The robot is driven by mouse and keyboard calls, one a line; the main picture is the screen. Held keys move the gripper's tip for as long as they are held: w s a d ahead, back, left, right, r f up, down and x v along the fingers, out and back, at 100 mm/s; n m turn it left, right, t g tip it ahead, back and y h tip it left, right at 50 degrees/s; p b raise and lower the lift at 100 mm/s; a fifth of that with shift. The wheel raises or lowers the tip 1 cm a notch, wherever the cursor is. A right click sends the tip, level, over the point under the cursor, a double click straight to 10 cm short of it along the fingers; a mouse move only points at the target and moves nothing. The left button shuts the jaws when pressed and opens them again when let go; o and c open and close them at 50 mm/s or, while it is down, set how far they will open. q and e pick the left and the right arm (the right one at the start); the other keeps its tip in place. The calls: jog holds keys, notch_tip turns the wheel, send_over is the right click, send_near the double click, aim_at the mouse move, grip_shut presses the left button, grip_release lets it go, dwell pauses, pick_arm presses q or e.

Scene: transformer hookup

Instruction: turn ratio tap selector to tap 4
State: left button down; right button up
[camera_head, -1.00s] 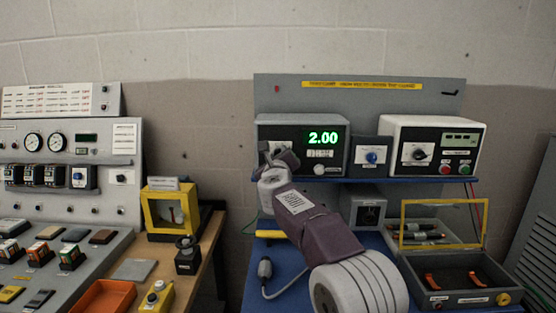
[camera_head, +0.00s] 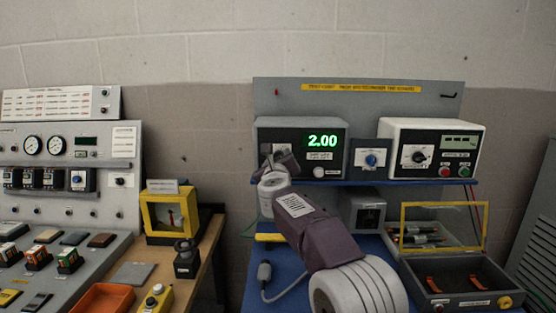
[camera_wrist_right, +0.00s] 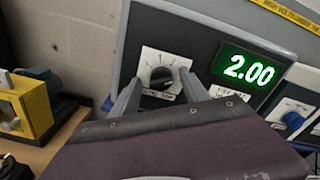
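The ratio tap selector is a black knob (camera_wrist_right: 162,77) on a white dial plate, on the front of a grey box (camera_head: 333,133) whose green display reads 2.00. In the right wrist view its pointer mark is too small to read surely. My right gripper (camera_wrist_right: 160,82) is open, with one finger to each side of the knob. I cannot tell whether the fingers touch it. My left gripper is not in view.
Below are an open grey case (camera_head: 462,298) and a cable plug (camera_head: 265,271).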

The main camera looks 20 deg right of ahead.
jog(key=shift+s+r, duration=0.1)
jog(key=b+v, duration=0.2)
jog(key=v, duration=0.7)
jog(key=shift+b, duration=0.35)
